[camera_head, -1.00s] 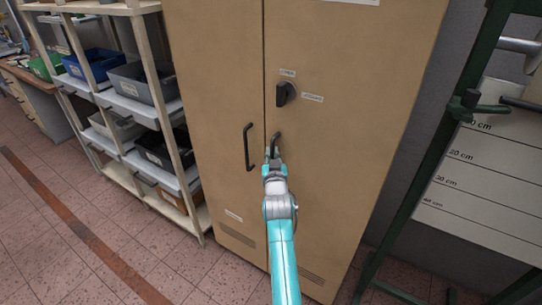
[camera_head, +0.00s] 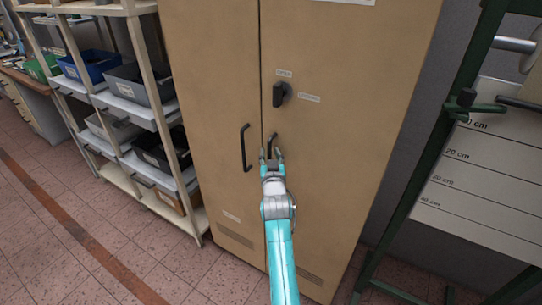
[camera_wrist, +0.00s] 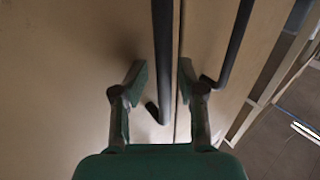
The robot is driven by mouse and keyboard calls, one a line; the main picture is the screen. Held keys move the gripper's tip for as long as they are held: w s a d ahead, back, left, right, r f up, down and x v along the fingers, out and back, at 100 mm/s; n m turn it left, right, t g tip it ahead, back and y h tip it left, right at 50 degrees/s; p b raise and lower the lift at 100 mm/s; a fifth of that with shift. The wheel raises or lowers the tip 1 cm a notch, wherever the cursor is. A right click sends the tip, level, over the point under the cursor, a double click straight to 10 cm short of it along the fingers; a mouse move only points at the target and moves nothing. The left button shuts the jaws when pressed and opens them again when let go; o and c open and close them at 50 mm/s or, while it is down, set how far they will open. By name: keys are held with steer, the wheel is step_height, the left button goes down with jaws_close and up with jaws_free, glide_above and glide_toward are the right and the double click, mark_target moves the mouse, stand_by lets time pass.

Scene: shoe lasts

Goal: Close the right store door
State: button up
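The tan store cabinet's right door (camera_head: 335,180) looks flush with the left door (camera_head: 215,100), with a thin dark seam between them. The right door's black bar handle (camera_head: 272,141) is partly hidden by my gripper (camera_head: 271,156) in the head view. My gripper is open in front of it. In the wrist view the handle (camera_wrist: 162,60) stands between the spread fingers of my gripper (camera_wrist: 160,95), with gaps on both sides. The left door's handle (camera_wrist: 234,45) is beyond the right finger there.
A black turn knob (camera_head: 280,94) sits above the handles. A shelf rack with bins (camera_head: 137,82) stands close on the left. A green frame with a marked board (camera_head: 480,170) is on the right. Tiled floor (camera_head: 70,235) is free at front left.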

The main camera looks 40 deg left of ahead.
steer(key=v, duration=1.2)
stand_by(0.5)
